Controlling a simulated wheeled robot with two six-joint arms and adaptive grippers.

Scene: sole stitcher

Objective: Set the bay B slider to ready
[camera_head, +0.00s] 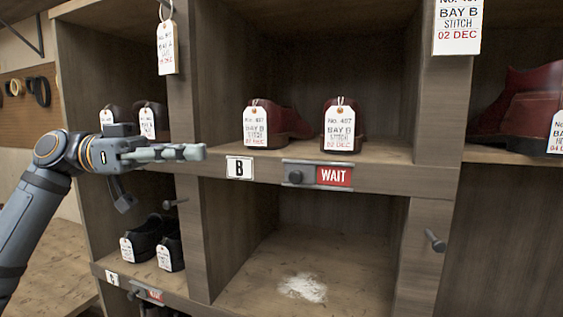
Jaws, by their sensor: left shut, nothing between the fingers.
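The bay B slider (318,175) is a grey metal plate on the shelf edge, with a dark round knob (295,177) at its left end and a red WAIT sign (334,176) showing at its right. A white B label (239,167) is to the left of it. My left gripper (204,151) comes in from the left, its fingers shut and empty, pointing right. Its tips are left of and slightly above the B label, apart from the knob in the picture. My right gripper is not in view.
Dark red shoes with paper tags (256,127) stand on the shelf above the slider. The bay below has a white powdery patch (302,288). Pegs stick out at right (435,240) and left (175,203). Tags hang above.

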